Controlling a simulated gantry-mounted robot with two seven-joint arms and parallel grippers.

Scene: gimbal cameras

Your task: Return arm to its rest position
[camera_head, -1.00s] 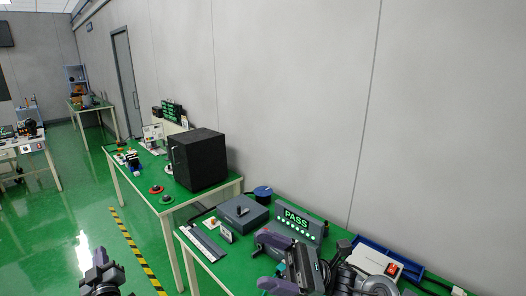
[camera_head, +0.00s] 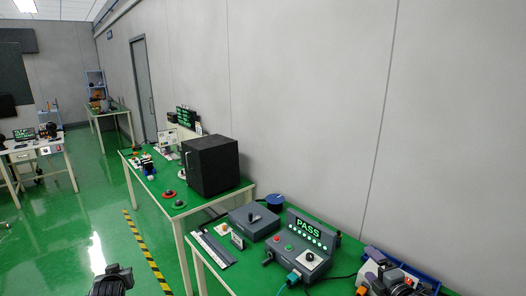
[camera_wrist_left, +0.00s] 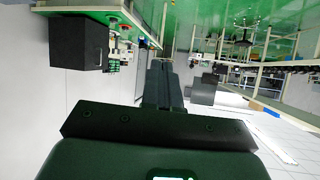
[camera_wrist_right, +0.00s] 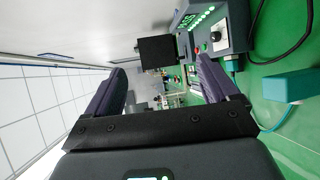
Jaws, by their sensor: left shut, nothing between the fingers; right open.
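My right gripper (camera_head: 368,272) is at the bottom right of the head view, to the right of the tester, with purple fingers. In the right wrist view it is open and empty (camera_wrist_right: 163,68), its fingers wide apart. My left gripper (camera_head: 113,274) shows small and dark at the bottom left of the head view, over the floor. In the left wrist view its fingers (camera_wrist_left: 161,68) are together with nothing between them. The grey tester (camera_head: 300,250) with a lit green PASS display stands on the near green table and also shows in the right wrist view (camera_wrist_right: 222,30).
The near table (camera_head: 262,280) also holds a grey box with a knob (camera_head: 254,221), a blue round item (camera_head: 275,200), a keyboard-like strip (camera_head: 212,248) and a blue tray (camera_head: 408,263). A black cabinet (camera_head: 212,167) stands on the farther table. A grey wall runs behind. Green floor is open at left.

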